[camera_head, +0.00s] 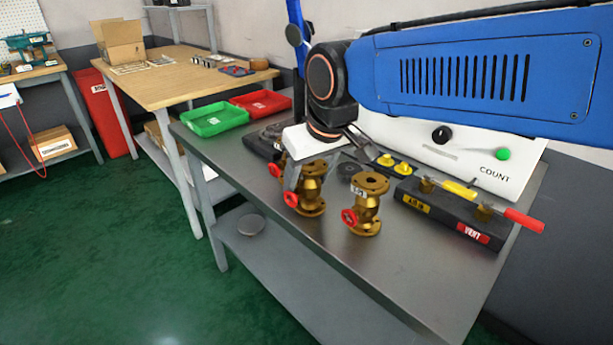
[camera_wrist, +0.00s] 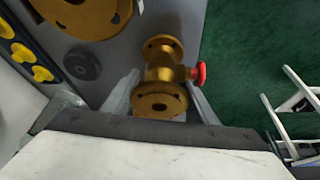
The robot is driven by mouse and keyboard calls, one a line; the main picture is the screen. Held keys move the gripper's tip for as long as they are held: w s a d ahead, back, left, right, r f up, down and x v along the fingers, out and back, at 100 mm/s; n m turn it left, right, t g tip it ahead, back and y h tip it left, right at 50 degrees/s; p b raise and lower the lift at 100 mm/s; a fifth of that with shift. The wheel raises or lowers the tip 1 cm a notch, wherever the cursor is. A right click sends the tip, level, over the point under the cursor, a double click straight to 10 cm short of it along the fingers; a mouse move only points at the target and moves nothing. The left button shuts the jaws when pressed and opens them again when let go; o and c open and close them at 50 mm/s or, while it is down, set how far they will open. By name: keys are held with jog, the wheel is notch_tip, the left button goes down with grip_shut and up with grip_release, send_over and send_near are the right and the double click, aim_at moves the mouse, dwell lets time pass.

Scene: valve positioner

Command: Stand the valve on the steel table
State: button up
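Several brass valves with red handwheels are on the steel table (camera_head: 400,290). One valve (camera_head: 365,206) stands upright nearest the front, clear of my gripper. Another valve (camera_head: 312,190) appears upright under my gripper (camera_head: 318,168), its handwheel facing the front edge. A further red handwheel (camera_head: 275,170) shows behind it, its valve mostly hidden. In the wrist view, a valve (camera_wrist: 162,72) lies between the two fingertips of my gripper (camera_wrist: 163,80). A gap shows on its left side; the right finger is close to the handwheel stem. The fingers look open around it.
A black block with yellow and red handles (camera_head: 450,215) and a white COUNT panel (camera_head: 495,170) line the back. A dark disc (camera_head: 348,170) lies between. Green (camera_head: 215,119) and red (camera_head: 262,103) trays sit at the far end. The front right table surface is clear.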

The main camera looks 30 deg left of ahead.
jog(key=o, duration=0.4)
jog(key=shift+c, duration=0.2)
jog(key=v, duration=1.2)
jog(key=shift+r, duration=0.1)
